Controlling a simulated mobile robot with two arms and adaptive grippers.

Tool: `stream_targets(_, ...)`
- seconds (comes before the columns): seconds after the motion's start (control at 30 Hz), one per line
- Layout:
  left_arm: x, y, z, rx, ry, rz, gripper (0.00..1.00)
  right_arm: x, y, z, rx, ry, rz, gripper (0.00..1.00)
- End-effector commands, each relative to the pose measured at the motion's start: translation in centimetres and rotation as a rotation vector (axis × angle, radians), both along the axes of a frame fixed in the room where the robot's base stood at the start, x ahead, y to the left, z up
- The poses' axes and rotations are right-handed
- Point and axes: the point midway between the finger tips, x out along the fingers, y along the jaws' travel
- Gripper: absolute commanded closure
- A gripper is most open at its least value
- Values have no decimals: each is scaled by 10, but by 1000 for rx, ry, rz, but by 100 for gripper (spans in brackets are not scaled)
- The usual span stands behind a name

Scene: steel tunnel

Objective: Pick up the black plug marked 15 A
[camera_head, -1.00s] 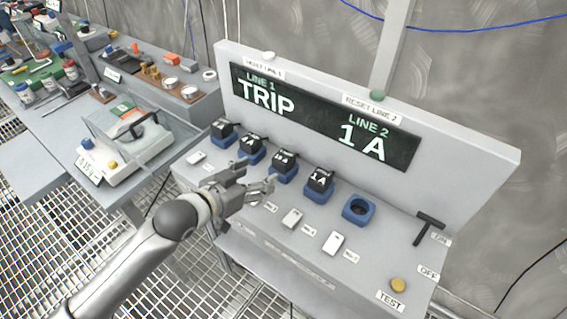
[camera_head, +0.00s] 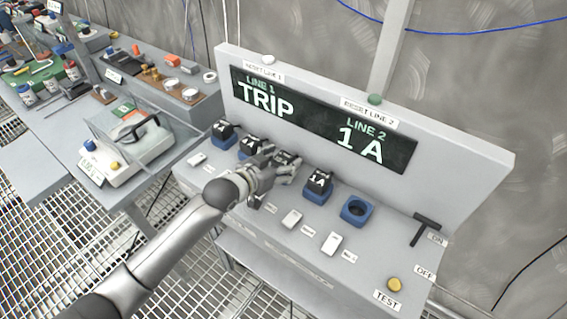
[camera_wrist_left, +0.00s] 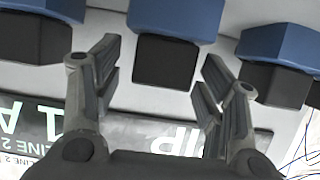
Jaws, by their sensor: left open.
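A row of black plugs sits in blue sockets on the grey panel. The third plug from the left (camera_head: 287,158) is mostly covered by my left gripper (camera_head: 281,163). In the left wrist view that black plug (camera_wrist_left: 165,63) sits in its blue socket (camera_wrist_left: 176,17), between the spread fingertips of my left gripper (camera_wrist_left: 161,75), with gaps on both sides. No 15 A marking is legible to me. The fourth plug (camera_head: 319,180) reads 1 A. The first plug (camera_head: 223,129) and second plug (camera_head: 250,142) have labels too small to read surely. My right gripper is out of view.
An empty blue socket (camera_head: 356,210) is right of the row. White switches (camera_head: 292,219), a black handle (camera_head: 427,228) and a yellow TEST button (camera_head: 395,284) are on the panel. Behind stands a display (camera_head: 318,118) reading TRIP and 1 A. A cluttered bench (camera_head: 60,125) is left.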

Motion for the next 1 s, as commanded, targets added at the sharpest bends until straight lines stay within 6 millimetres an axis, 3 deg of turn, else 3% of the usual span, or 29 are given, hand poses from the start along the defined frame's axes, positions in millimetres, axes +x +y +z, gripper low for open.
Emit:
stream_targets(0.3,4,-2,-2,1,-1,0,34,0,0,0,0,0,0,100)
stream_targets(0.7,3,-2,-2,1,-1,0,84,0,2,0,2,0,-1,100)
stream_targets(1.0,4,-2,0,0,-2,0,86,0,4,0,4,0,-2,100)
